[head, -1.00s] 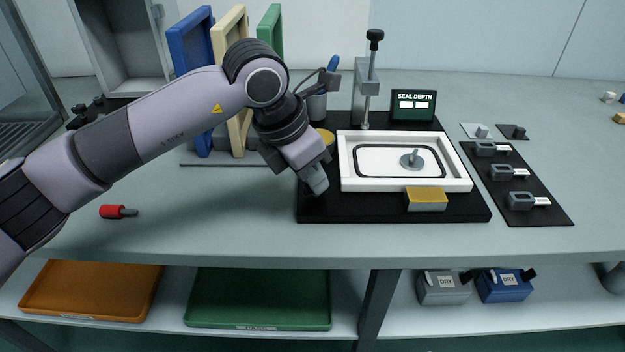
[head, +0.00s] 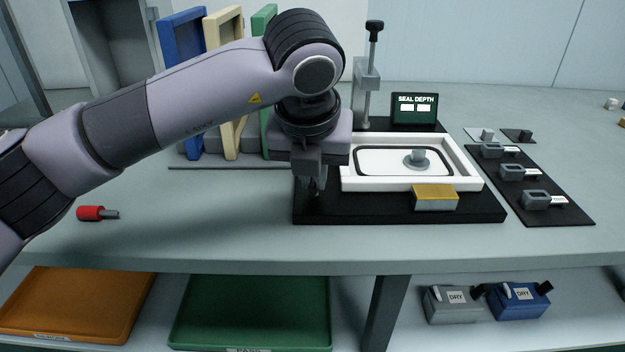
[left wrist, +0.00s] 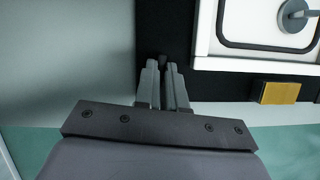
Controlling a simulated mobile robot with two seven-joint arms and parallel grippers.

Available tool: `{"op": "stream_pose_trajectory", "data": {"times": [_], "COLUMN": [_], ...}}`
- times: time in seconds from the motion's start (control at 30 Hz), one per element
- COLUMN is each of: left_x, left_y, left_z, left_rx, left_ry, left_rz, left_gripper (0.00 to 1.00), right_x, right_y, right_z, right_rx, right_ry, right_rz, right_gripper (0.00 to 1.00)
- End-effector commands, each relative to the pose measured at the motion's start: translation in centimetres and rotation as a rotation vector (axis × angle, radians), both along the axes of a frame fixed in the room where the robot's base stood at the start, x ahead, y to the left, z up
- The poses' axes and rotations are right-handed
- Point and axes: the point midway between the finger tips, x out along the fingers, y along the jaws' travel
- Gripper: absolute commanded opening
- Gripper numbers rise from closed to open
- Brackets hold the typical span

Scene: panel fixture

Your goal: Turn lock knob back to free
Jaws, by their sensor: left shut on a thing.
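My left gripper (head: 312,184) points down at the left end of the black fixture base (head: 370,213). In the left wrist view its two fingers (left wrist: 162,66) are close together on a small dark knob (left wrist: 163,58). The fingers hide most of the knob, and its turn angle cannot be told. The white frame (head: 465,185) with a black-lined panel (head: 385,161) lies just right of the gripper on the base. A grey round knob with a stem (head: 418,158) stands on the panel. My right gripper is not in view.
A yellow-topped block (head: 435,197) sits at the frame's front edge. A post with a black handle (head: 372,75) and the SEAL DEPTH display (head: 414,110) stand behind. Upright coloured frames (head: 225,85) are behind my arm. A red-handled tool (head: 92,213) lies left; the front table is clear.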

Motion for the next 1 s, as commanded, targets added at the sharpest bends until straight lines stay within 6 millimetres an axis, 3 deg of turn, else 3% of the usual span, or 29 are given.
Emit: {"op": "stream_pose_trajectory", "data": {"times": [0.33,0.87,0.9,0.93,1.0], "left_x": [0.01,0.02,0.02,0.02,0.02], "left_y": [-0.07,-0.04,-0.04,-0.05,-0.05], "left_z": [0.05,0.10,0.10,0.10,0.07], "left_rx": [0.000,-0.002,-0.002,-0.002,-0.001], "left_ry": [-0.001,0.000,0.000,0.000,0.000], "left_rz": [0.129,0.150,0.150,0.150,0.149], "left_gripper": [0.00,0.00,0.23,0.32,0.35], "right_x": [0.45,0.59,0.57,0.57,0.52], "right_y": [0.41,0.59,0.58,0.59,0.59], "right_z": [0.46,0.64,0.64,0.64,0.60], "right_rx": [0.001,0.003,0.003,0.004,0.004], "right_ry": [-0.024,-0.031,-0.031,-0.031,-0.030], "right_rz": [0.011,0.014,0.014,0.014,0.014], "right_gripper": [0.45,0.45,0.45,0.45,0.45]}}
